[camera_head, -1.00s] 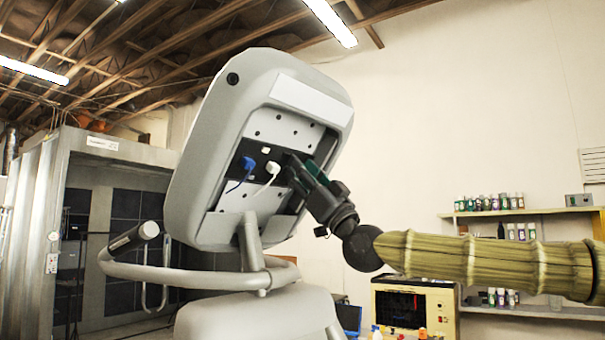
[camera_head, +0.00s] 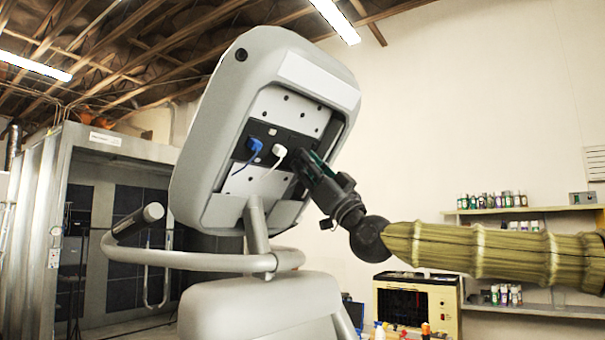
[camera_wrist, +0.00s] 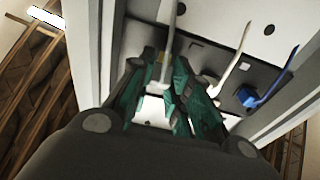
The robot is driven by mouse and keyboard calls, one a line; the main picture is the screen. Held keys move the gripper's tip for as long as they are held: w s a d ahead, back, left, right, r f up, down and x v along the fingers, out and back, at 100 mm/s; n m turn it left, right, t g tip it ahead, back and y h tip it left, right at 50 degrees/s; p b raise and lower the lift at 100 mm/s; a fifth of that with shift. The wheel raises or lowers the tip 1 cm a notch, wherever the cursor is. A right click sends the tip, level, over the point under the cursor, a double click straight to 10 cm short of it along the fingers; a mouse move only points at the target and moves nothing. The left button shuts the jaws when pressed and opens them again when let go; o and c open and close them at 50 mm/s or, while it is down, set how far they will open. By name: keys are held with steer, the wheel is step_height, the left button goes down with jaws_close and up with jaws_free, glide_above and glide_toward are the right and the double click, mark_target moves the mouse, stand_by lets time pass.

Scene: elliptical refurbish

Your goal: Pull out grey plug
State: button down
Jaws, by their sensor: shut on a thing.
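A grey tilted console head (camera_head: 205,150) shows its back, with a recessed panel of sockets. A blue plug (camera_head: 254,146) and a white plug (camera_head: 279,151) sit side by side in the dark socket strip. My gripper (camera_head: 303,160) is at the strip's right end, right of the white plug. In the wrist view my green-tipped fingers (camera_wrist: 165,95) are closed around the grey plug, whose pale grey cable (camera_wrist: 179,25) runs up between them. The fingers hide most of this plug, so I cannot tell how deep it sits. The blue plug (camera_wrist: 247,96) also shows there.
The raised rim (camera_head: 345,105) of the console head is close beside my gripper. A curved grey handrail (camera_head: 200,258) runs below. Shelves with bottles (camera_head: 520,212) and a cream-coloured machine (camera_head: 416,300) stand behind on the right. A grey booth (camera_head: 90,140) is at the left.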

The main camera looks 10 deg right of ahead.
steer(key=shift+s+d+r, duration=0.15)
steer(key=shift+d+r, duration=0.05)
steer(key=shift+r, duration=0.05)
steer(key=c, duration=1.6)
jaws_free()
steer(key=shift+o, duration=1.4)
steer(key=shift+s+d+r, duration=0.1)
steer(key=shift+s+d, duration=0.25)
steer(key=shift+s, duration=0.05)
steer(key=v, duration=1.2)
steer(key=shift+f, duration=0.2)
steer(key=shift+d, duration=0.1)
steer(key=shift+d, duration=0.15)
